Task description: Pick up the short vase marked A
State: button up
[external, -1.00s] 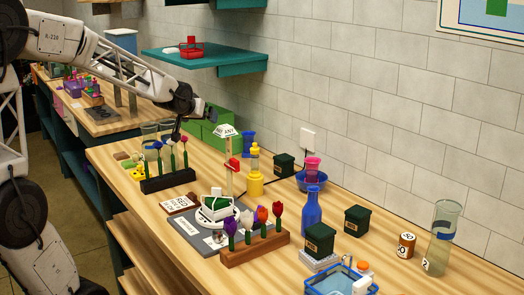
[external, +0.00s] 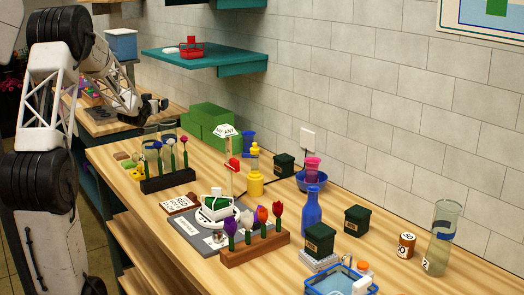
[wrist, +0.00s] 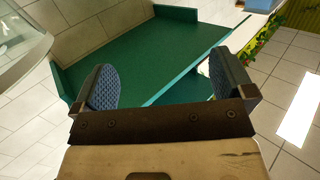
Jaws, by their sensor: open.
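I cannot read a mark A on any vase. Two clear glass vessels with blue bands, one of them (external: 168,128), stand at the far left end of the bench behind the dark flower rack, partly hidden by it. A tall clear vase (external: 443,240) marked 2 stands at the right, and a blue bottle-shaped vase (external: 312,212) stands mid-bench. My gripper (external: 158,104) is raised beyond the bench's far left end, apart from all vases. In the wrist view my gripper (wrist: 163,84) is open and empty, its two blue textured pads wide apart, facing a teal surface.
The dark rack (external: 168,182) of flowers stands before the glass vessels. A wooden flower block (external: 255,248), a yellow bottle (external: 254,175), dark green boxes (external: 320,239) and a blue basket (external: 340,284) crowd the bench. A teal shelf (external: 205,60) juts from the wall above.

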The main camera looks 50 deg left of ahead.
jog(key=s+a+f+m+t, duration=0.2)
jog(key=s+a+f, duration=0.2)
jog(key=s+f, duration=0.1)
jog(key=t+h, duration=0.1)
jog(key=h, duration=0.2)
send_near(154, 123)
jog(key=s, duration=0.1)
jog(key=shift+s+d, duration=0.15)
jog(key=shift+d, duration=0.05)
jog(key=shift+x, duration=1.35)
jog(key=shift+x, duration=2.55)
